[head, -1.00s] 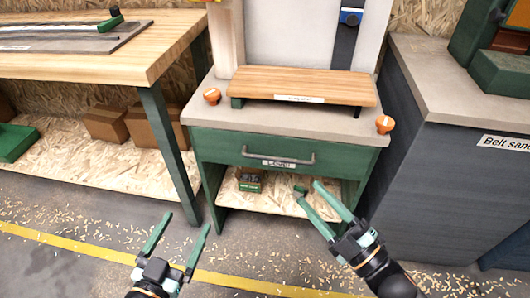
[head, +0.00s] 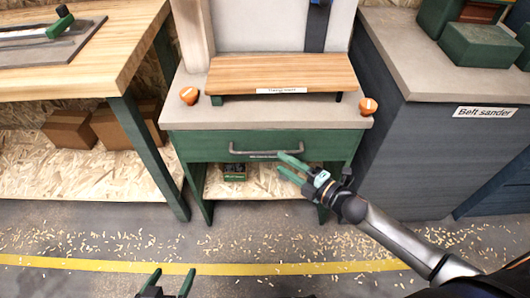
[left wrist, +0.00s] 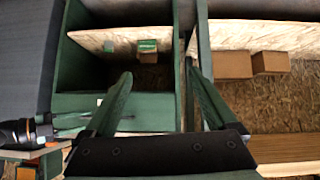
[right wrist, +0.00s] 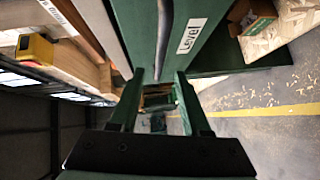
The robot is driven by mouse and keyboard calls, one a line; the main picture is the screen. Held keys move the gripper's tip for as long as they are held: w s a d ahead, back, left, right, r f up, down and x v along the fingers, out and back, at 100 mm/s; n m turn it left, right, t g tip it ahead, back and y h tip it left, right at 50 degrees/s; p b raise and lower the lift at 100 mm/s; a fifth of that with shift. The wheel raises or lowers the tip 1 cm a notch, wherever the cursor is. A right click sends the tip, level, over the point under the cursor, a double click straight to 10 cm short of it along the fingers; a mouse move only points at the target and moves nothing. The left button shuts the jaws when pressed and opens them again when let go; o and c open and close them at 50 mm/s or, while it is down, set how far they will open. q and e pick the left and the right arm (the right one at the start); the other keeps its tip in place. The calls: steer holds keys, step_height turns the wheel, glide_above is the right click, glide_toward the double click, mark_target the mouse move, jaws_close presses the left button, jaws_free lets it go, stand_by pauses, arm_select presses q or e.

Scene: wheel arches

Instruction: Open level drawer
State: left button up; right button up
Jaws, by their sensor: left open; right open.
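The green level drawer (head: 205,147) is shut under the grey top of the stand, with a dark bar handle (head: 240,152) across its front. In the right wrist view, its front carries a white "Level" label (right wrist: 190,36). My right gripper (head: 279,162) is open and empty at the right part of the handle. In the right wrist view, the dark handle (right wrist: 164,35) runs toward the gap between its fingers (right wrist: 158,78); I cannot tell whether they touch it. My left gripper (head: 173,271) is open and empty, low in front of the stand, away from the drawer.
A wooden bench (head: 95,70) stands left and a dark cabinet labelled "Belt sander" (head: 425,150) right. A wooden board (head: 280,72) and two orange knobs (head: 189,95) are on the stand's top. A small box (head: 234,172) sits under the drawer.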

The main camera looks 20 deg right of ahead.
mark_target(266, 153)
steer(key=b+x, duration=0.1)
steer(key=x, duration=0.5)
steer(key=shift+w+a+f, duration=0.1)
steer(key=shift+w+a, duration=0.05)
steer(key=shift+w, duration=0.15)
arm_select(q)
steer(key=w+r+t, duration=0.3)
steer(key=w+r, duration=0.2)
steer(key=r, duration=0.2)
steer(key=shift+a+m+t+h, duration=0.15)
steer(key=shift+m+t+h, duration=0.15)
steer(key=shift+m+t, duration=0.1)
arm_select(e)
steer(key=shift+w+a, duration=0.25)
steer(key=shift+w, duration=0.15)
steer(key=shift+c, duration=0.4)
jaws_close()
